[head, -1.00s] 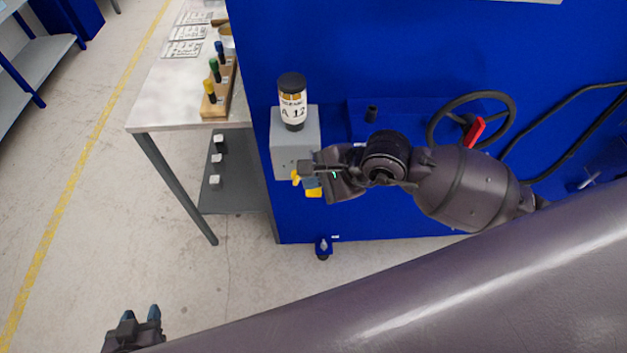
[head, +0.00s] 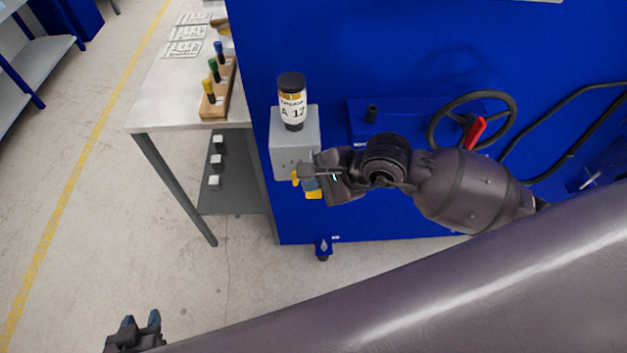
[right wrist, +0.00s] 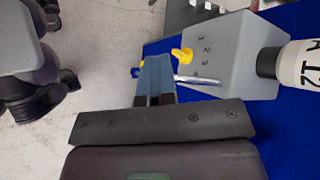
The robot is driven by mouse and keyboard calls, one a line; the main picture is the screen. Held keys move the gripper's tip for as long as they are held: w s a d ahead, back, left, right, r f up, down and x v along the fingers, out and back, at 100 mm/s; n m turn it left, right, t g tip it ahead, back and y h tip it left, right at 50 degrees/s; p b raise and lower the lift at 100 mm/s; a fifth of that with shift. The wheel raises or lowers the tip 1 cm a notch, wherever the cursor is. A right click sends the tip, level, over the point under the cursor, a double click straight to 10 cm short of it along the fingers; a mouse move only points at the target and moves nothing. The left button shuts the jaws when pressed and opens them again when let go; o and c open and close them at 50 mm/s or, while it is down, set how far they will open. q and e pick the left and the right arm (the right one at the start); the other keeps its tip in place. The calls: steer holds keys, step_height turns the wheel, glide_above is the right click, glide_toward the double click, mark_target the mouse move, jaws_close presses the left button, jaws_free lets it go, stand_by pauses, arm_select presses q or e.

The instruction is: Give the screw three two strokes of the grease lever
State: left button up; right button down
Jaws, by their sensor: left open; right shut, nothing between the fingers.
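The grey grease box (head: 295,158) is mounted on the blue machine's side, with an upright cartridge (head: 292,103) labelled "A 12" on top. Yellow parts (head: 314,193) show at its lower front; one yellow knob (right wrist: 182,54) and a metal rod (right wrist: 198,80) show in the right wrist view. I cannot tell which part is the lever. My right gripper (head: 310,178) is shut and empty, close in front of the box; its fingers (right wrist: 155,72) are together beside the rod. Contact is unclear. My left gripper (head: 140,326) is open and empty, low at left. No screw is identifiable.
A handwheel (head: 472,122) with a red handle (head: 475,132) is on the machine to the right. A bench (head: 160,97) at left bears a wooden rack (head: 219,100) of coloured-handled tools. The floor (head: 110,240) at left is clear.

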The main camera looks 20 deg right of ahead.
steer(key=shift+r+p, duration=0.45)
steer(key=shift+r, duration=0.1)
steer(key=shift+r+p, duration=0.5)
steer(key=shift+r, duration=0.7)
step_height(320, 180, up, 5)
steer(key=p, duration=0.3)
stand_by(0.5)
